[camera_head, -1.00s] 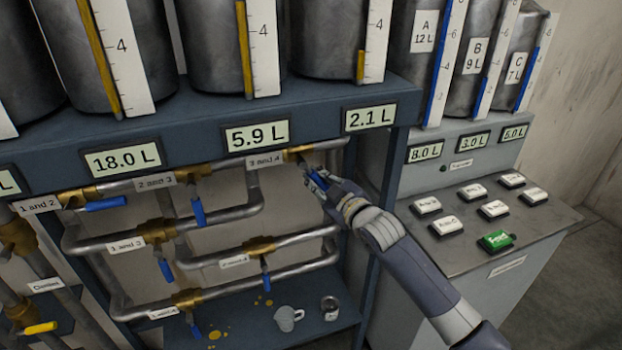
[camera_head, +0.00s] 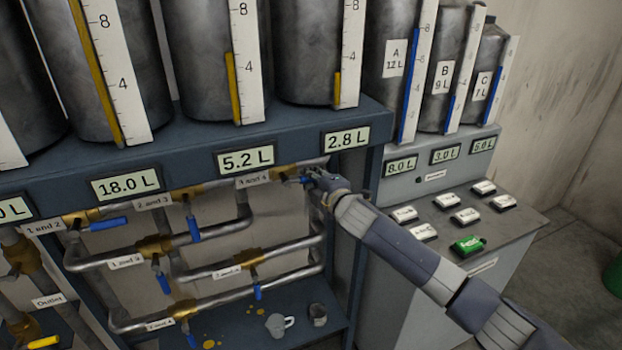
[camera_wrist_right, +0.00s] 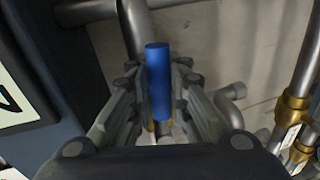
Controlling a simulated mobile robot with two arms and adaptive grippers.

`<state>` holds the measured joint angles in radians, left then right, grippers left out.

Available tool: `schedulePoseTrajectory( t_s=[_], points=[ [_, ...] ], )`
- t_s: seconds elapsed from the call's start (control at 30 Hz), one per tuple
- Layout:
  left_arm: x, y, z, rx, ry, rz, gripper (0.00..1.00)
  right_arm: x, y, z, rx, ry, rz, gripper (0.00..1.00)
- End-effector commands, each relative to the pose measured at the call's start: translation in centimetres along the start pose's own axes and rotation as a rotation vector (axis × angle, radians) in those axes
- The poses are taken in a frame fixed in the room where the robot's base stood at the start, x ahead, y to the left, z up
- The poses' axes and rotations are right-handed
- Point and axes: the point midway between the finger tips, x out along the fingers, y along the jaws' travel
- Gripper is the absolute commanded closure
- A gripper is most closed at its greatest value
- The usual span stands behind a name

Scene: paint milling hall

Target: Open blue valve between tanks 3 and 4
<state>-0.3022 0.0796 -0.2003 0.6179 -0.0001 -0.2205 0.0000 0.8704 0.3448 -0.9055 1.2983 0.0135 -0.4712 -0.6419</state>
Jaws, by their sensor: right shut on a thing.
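The blue valve handle labelled "3 and 4" (camera_wrist_right: 158,82) stands between the two fingers of my right gripper (camera_wrist_right: 160,110) in the right wrist view. In the head view my right gripper (camera_head: 312,180) is shut on this handle at the top pipe, just right of the "3 and 4" label (camera_head: 254,181). The fingers hide most of the handle there. The display above to the left reads 5.2 L (camera_head: 246,160), and the one to the right reads 2.8 L (camera_head: 346,139). My left gripper is not in view.
Other blue-handled valves sit on the pipes, such as "2 and 3" (camera_head: 193,229) and "1 and 2" (camera_head: 108,224). A yellow handle (camera_head: 43,342) is at lower left. A console with white buttons and a green button (camera_head: 468,246) stands right.

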Motion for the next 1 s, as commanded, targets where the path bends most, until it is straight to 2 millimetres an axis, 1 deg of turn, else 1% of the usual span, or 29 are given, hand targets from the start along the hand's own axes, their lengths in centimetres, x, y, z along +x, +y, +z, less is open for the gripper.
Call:
schedulePoseTrajectory(
  t_s=[0.03, 0.3, 0.77, 0.8, 0.9, 1.0],
  points=[
    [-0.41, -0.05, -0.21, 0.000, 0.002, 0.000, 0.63, -0.09, -0.03, 0.10, -0.025, -0.008, -0.007, 1.00],
    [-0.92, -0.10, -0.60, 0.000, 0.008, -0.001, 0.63, -0.16, 0.31, 0.03, -0.098, -0.021, -0.006, 1.00],
    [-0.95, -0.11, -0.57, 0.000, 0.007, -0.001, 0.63, -0.16, 0.29, 0.00, -0.113, -0.023, -0.006, 1.00],
    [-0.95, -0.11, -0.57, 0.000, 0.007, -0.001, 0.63, -0.16, 0.29, -0.01, -0.113, -0.023, -0.006, 0.83],
    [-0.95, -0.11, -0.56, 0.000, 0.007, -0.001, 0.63, -0.16, 0.31, -0.02, -0.111, -0.022, -0.006, 0.63],
    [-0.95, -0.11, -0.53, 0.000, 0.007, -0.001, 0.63, -0.16, 0.44, -0.03, -0.109, -0.022, -0.004, 0.63]
  ],
)
